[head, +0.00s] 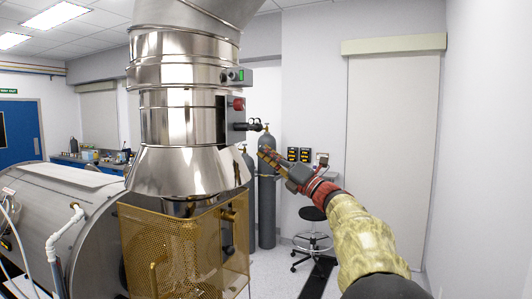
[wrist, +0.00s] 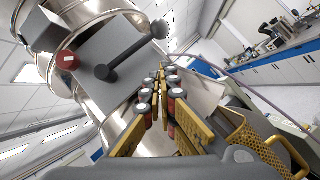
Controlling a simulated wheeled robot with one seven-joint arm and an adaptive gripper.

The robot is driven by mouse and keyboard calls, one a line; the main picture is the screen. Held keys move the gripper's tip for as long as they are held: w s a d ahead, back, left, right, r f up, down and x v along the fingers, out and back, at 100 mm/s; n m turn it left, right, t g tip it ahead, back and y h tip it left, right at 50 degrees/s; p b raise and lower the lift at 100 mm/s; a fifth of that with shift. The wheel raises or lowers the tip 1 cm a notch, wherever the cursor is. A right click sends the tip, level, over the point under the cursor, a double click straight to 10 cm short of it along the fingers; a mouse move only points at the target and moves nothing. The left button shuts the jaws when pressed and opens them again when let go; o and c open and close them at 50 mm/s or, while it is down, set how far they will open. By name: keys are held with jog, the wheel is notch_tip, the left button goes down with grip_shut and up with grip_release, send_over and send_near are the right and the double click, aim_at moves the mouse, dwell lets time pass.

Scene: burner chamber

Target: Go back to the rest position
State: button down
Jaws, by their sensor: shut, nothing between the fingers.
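My gripper (head: 264,153) is at the end of my raised arm, just right of the shiny metal exhaust hood (head: 180,120). Its fingers are shut with nothing between them, and they also show shut in the wrist view (wrist: 162,72). A grey control box on the hood carries a green switch (head: 235,75), a red button (head: 238,104) and a black lever (head: 254,126). The lever (wrist: 130,55) and red button (wrist: 67,61) also show in the wrist view. In the head view the fingertips lie a little below and right of the lever, seemingly apart from it.
A yellow perforated cage (head: 170,245) stands beneath the hood. A large metal cylinder (head: 60,215) lies at left. Dark gas cylinders (head: 267,205) and a black stool (head: 312,214) stand behind my arm. White wall and a closed shutter (head: 392,130) are at right.

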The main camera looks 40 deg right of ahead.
jog(key=v, duration=0.7)
jog(key=shift+s+d, duration=0.15)
jog(key=shift+s, duration=0.15)
jog(key=shift+f, duration=0.1)
